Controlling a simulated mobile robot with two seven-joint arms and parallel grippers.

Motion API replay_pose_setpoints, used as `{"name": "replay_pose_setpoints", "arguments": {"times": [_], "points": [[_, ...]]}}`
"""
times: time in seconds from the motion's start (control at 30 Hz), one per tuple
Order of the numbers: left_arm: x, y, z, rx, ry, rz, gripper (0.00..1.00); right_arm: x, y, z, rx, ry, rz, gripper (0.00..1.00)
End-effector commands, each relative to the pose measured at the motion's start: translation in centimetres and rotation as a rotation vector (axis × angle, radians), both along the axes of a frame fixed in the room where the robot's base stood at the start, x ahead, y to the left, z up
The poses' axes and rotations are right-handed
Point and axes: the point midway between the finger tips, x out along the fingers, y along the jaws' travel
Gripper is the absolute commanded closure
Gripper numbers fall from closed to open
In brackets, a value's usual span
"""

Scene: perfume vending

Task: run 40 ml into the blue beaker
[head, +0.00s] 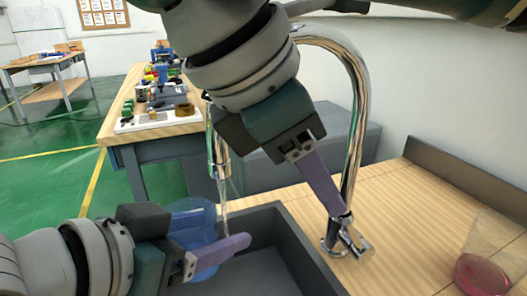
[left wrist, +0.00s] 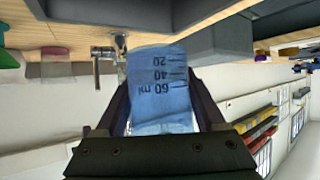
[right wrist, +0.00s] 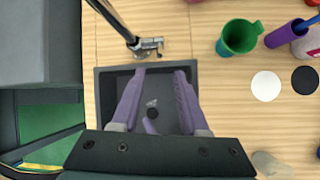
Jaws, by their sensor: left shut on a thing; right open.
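The translucent blue beaker (head: 193,228) is held over the sink, near the spout of the chrome tap (head: 218,160). A thin stream of water (head: 223,195) runs down from the spout at the beaker's right edge; I cannot tell whether it all goes in. My left gripper (head: 212,246) is shut on the beaker. In the left wrist view the beaker (left wrist: 160,95) shows 20, 40 and 60 ml marks, upside down; its water level is unclear. My right gripper (head: 338,208) is open and empty, its tips close to the tap handle (head: 352,240), which also shows in the right wrist view (right wrist: 150,45).
The dark sink (right wrist: 107,90) has a round drain. A glass with pink-red liquid (head: 482,272) stands at the right of the wooden counter. The right wrist view shows a green cup (right wrist: 238,37), a purple cup (right wrist: 287,33), a white disc (right wrist: 266,86) and a black disc (right wrist: 304,80).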

Motion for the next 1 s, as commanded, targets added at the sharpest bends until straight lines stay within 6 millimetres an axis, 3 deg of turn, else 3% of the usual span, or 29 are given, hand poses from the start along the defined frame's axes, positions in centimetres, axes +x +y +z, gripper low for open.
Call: {"name": "replay_pose_setpoints", "arguments": {"times": [0.1,0.37,0.53,0.73,0.9,1.0], "points": [[-1.4,0.8,0.0,0.001,-0.001,0.0,0.81,0.0,0.0,0.0,0.0,0.0,0.0,0.56],[-1.5,0.9,0.0,0.0,-0.001,0.0,0.81,0.0,0.0,0.0,0.0,0.0,0.0,0.57],[-1.5,0.9,0.0,0.0,-0.002,0.0,0.81,0.5,0.2,-1.0,0.049,-0.007,0.01,0.76],[-1.5,0.9,0.1,0.0,-0.002,0.0,0.81,3.7,1.6,-5.4,0.315,-0.097,0.071,0.99],[-1.5,0.9,0.1,0.0,-0.002,0.0,0.81,7.5,1.7,-8.0,0.573,-0.28,0.157,1.0],[-1.5,0.9,0.1,0.0,-0.002,0.0,0.81,9.2,0.9,-8.3,0.682,-0.412,0.226,1.0]]}}
